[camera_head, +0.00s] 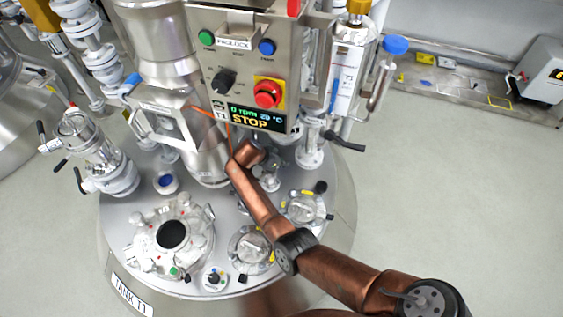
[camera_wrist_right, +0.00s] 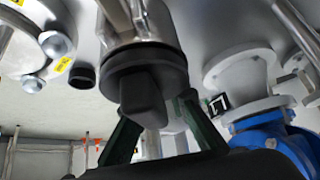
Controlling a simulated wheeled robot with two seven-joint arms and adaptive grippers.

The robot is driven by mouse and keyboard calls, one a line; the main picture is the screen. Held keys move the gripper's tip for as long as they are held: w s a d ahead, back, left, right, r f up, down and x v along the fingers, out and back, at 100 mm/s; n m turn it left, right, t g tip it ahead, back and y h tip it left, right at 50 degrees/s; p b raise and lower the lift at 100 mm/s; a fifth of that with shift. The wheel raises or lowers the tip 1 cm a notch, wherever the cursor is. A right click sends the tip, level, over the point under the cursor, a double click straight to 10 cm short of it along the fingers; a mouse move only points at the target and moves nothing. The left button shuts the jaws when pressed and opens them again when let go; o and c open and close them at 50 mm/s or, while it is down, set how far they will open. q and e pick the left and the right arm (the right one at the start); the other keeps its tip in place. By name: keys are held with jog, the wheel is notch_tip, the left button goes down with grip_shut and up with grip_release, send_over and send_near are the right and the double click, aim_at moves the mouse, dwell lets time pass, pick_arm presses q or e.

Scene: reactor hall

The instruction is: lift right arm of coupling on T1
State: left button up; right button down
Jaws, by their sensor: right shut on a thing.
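The tank T1 (camera_head: 340,215) has a steel lid with several ports and a "TANK T1" label at its front left. My right arm reaches in from the lower right to just below the control panel, and its gripper is hidden there in the head view. In the right wrist view the dark green fingers of my right gripper (camera_wrist_right: 160,110) are on either side of a black blocky part (camera_wrist_right: 146,90) under a metal cylinder. It is shut on this part. I cannot tell whether this part is the coupling's right arm. My left gripper is not in view.
The control panel (camera_head: 226,60) hangs over the lid close above my right wrist. A sight glass (camera_head: 172,236) and smaller round ports crowd the lid. A black lever (camera_head: 344,143) sticks out at right. A blue-ringed flange (camera_wrist_right: 270,125) is beside my right gripper. The floor at right is free.

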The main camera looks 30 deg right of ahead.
jog(key=c, duration=1.9)
grip_release()
jog(key=shift+r, duration=0.1)
jog(key=v, duration=1.1)
jog(key=shift+s+a+r, duration=0.1)
jog(key=shift+a+r, duration=0.15)
jog(key=shift+r, duration=0.05)
